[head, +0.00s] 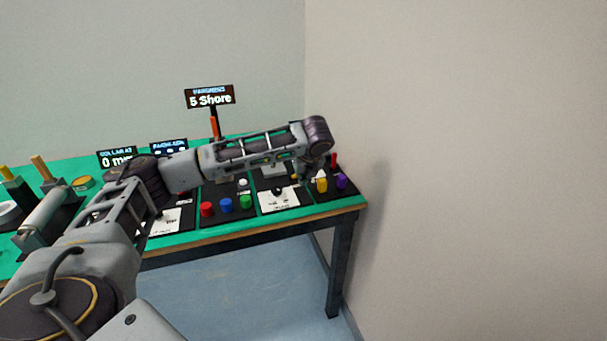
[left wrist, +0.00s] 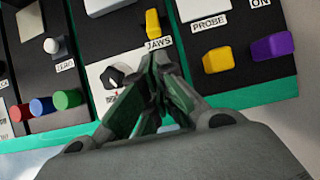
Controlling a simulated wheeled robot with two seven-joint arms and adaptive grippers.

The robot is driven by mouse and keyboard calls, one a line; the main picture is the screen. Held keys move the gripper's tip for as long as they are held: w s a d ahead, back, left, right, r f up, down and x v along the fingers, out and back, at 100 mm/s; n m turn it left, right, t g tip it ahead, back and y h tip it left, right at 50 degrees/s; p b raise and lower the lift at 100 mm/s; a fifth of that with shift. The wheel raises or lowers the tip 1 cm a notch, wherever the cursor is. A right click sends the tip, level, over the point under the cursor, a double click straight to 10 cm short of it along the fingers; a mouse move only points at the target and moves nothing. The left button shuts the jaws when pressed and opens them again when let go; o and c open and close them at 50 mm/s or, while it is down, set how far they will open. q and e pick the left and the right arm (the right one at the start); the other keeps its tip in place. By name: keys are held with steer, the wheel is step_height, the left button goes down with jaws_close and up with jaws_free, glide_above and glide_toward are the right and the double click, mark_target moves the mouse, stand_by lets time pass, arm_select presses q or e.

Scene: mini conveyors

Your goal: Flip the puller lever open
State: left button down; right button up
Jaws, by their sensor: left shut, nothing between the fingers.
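No label in view reads puller, so I cannot tell which part is its lever. In the left wrist view, a small yellow lever (left wrist: 153,23) stands by the JAWS label. A yellow block (left wrist: 217,60) sits below the PROBE label and a purple block (left wrist: 270,48) below ON. My left gripper (left wrist: 160,75) is shut and empty, its fingertips over the panel just below the JAWS label, beside a black knob (left wrist: 116,75). In the head view my left arm reaches across the bench and hides part of the panels. My right gripper is not in view.
The green bench (head: 185,240) ends at the right near a wall (head: 450,150). Red (head: 207,209), blue (head: 226,205) and green (head: 246,202) buttons line its front. A sign (head: 209,97) reads 5 Shore. A roller device (head: 45,218) stands at the left.

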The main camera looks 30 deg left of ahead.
arm_select(q)
steer(key=x, duration=0.4)
steer(key=shift+b, duration=0.35)
steer(key=shift+w+a+f, duration=0.2)
steer(key=shift+a+f, duration=0.05)
steer(key=shift+f, duration=0.25)
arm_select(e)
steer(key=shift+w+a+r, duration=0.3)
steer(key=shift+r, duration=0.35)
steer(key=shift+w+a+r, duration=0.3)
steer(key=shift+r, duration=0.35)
